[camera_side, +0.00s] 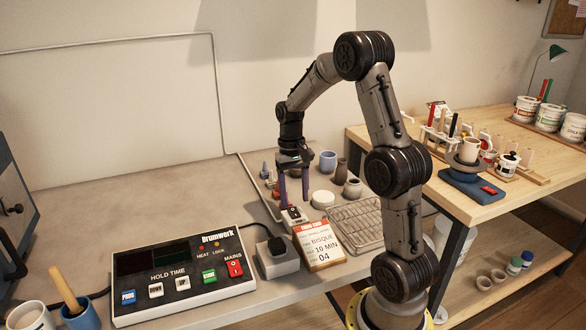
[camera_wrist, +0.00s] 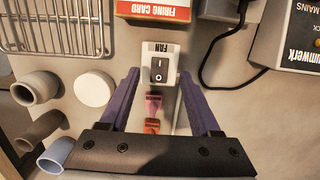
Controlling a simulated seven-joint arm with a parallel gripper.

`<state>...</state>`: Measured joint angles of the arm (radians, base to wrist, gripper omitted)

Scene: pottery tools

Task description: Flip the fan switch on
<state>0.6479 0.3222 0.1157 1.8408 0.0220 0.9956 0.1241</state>
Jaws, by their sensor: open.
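The fan switch (camera_wrist: 158,70) is a black rocker marked I and O on a pale plate labelled FAN. It lies ahead of my gripper (camera_wrist: 159,78) in the wrist view, between the lines of its two fingers. In the side view the fan switch (camera_side: 294,215) sits on the bench just below the fingertips of my gripper (camera_side: 293,204). My gripper points down, open, with nothing between its purple fingers. I cannot tell which way the rocker is tipped, or whether the fingertips touch the plate.
A firing card (camera_side: 318,244) stands close to the switch, with a wire rack (camera_side: 357,222) to its right. A white disc (camera_wrist: 94,88) and small pots (camera_wrist: 36,88) stand beside the gripper.

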